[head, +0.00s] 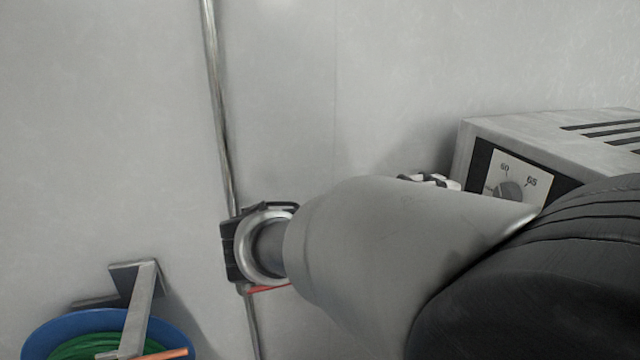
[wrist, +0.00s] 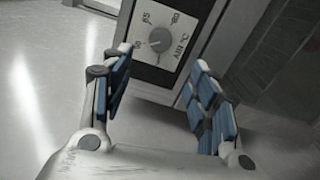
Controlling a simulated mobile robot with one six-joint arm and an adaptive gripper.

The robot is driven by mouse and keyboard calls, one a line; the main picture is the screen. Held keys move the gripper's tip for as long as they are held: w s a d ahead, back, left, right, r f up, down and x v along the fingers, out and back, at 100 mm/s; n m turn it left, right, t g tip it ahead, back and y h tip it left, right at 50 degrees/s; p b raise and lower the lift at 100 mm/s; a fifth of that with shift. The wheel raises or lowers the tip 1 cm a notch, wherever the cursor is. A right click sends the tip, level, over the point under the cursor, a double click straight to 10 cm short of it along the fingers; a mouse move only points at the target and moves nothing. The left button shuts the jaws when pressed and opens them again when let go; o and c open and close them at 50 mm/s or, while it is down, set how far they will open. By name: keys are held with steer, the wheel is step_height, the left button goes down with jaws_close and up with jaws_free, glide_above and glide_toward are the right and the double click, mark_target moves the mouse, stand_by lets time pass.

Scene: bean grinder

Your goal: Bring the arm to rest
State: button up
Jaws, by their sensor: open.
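My gripper (wrist: 160,78) is open in the wrist view, its blue-padded fingers spread apart with nothing between them. Beyond the fingers is a round grey dial (wrist: 160,39) on a white plate marked "AIR °C". The gap between the fingers faces the lower part of the dial panel, and I see no contact. In the head view my arm (head: 370,250) fills the lower middle and right. Small white and black parts above it may be my gripper, but I cannot tell.
A light-grey slotted box (head: 550,125) with the dial (head: 508,191) stands at the right, partly hidden by my arm. A blue tub (head: 40,340) holding green coils (head: 85,346) is at the lower left, with a metal bracket (head: 138,310) over it. The upper left is clear.

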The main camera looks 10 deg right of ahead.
steer(key=s+f+g+y, duration=0.1)
steer(key=s+f+y, duration=0.9)
steer(key=s+f, duration=0.35)
steer(key=a+f+m+t+y, duration=0.2)
steer(key=a+f+t+y, duration=0.2)
steer(key=a+y, duration=0.3)
steer(key=s+a+f, duration=0.1)
steer(key=a, duration=0.3)
steer(key=shift+a+y, duration=0.3)
steer(key=shift+y, duration=0.1)
steer(key=shift+w+a+t, duration=0.15)
steer(key=shift+w+t, duration=0.05)
steer(key=shift+t, duration=0.1)
